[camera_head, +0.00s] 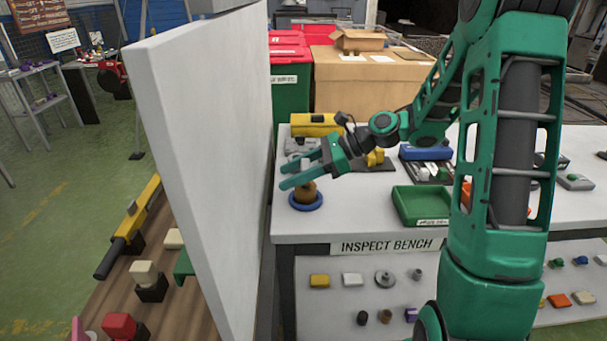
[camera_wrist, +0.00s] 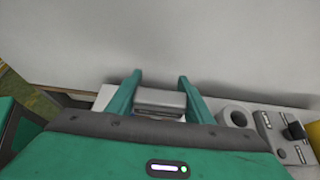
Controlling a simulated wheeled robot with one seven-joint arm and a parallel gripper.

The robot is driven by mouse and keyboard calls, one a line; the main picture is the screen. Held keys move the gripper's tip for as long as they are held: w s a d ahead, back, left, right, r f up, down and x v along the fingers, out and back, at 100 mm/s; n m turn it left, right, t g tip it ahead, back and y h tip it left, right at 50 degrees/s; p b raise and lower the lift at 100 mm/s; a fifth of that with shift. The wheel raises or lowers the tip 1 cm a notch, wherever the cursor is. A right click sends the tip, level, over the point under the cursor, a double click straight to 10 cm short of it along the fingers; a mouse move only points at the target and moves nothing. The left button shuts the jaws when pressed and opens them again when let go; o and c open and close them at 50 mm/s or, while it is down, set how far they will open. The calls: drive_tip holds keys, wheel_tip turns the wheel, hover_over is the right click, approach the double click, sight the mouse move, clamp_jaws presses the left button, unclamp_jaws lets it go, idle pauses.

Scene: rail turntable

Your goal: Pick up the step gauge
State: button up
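My gripper (camera_head: 290,177) reaches left over the near-left end of the inspect bench, its two fingers apart. In the wrist view, a grey block with a lighter top (camera_wrist: 160,99) shows between the fingers of my gripper (camera_wrist: 160,75). I cannot tell whether the fingers touch it, nor whether it is the step gauge. In the head view, a brown rounded piece in a blue ring (camera_head: 306,205) stands just below the fingers. A grey device (camera_head: 300,145) lies behind the gripper, and it also shows at the right of the wrist view (camera_wrist: 285,135).
A tall white panel (camera_head: 205,120) stands close left of the fingertips. A yellow case (camera_head: 315,122) is at the bench's back. A green tray (camera_head: 420,206) and a blue block (camera_head: 425,153) lie to the right.

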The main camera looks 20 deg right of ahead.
drive_tip(key=c, duration=0.5)
drive_tip(key=shift+c, duration=0.2)
